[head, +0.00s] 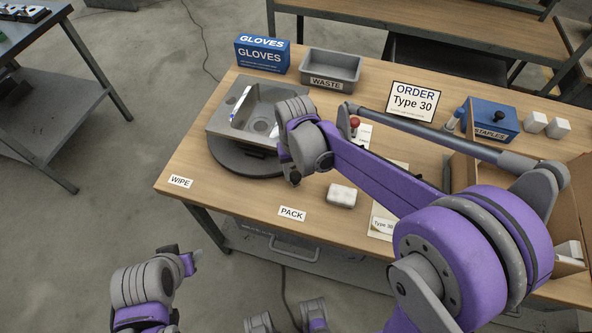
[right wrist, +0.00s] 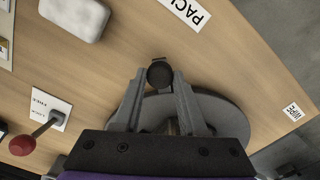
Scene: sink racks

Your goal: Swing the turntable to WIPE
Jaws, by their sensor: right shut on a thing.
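The turntable (head: 228,160) is a dark round disc under a grey metal sink (head: 222,122) on the wooden table. My right gripper (head: 294,176) is at the disc's right side, largely hidden by its own wrist. In the right wrist view its fingers are shut on a round black knob (right wrist: 160,73) at the edge of the grey turntable disc (right wrist: 228,115). The WIPE label (head: 180,181) lies at the table's left front corner, and the PACK label (head: 292,214) lies at the front edge. My left gripper (head: 190,261) is off the table at lower left; its jaws are unclear.
A white block (head: 342,194) lies right of the PACK label. A red-topped lever (head: 354,123) stands behind my right arm. A GLOVES box (head: 262,56) and a WASTE bin (head: 331,70) stand at the back. The table front between WIPE and PACK is clear.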

